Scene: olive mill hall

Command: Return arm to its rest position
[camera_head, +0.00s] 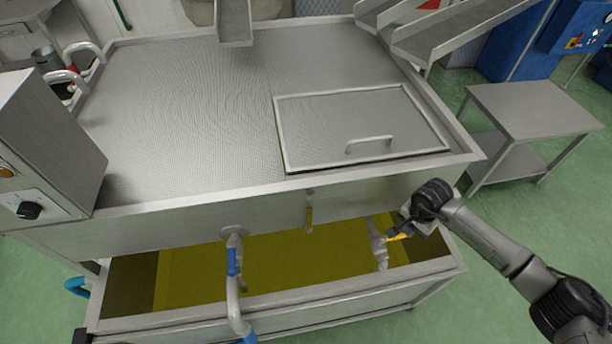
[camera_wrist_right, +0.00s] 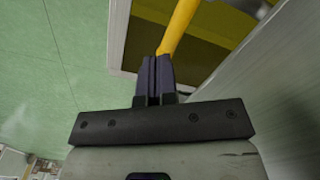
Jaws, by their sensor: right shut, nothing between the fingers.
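My right arm comes in from the right edge of the head view. Its gripper (camera_head: 404,231) is over the right end of the open trough (camera_head: 290,309), in front of the machine's front wall. In the right wrist view the two dark fingers (camera_wrist_right: 155,78) are together with nothing between them. A yellow bar (camera_wrist_right: 181,25) appears just beyond the fingertips; I cannot tell whether they touch it. In the head view a yellow piece (camera_head: 397,237) and a pale grey part (camera_head: 379,249) show beside the gripper. My left gripper is not in view.
The steel machine (camera_head: 190,95) has a closed lid (camera_head: 340,115) with a handle. A pipe with a blue lever (camera_head: 232,262) stands at the front of the trough, which holds yellow-green liquid. A steel table (camera_head: 530,108) stands at right. Green floor (camera_head: 480,310) is free at lower right.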

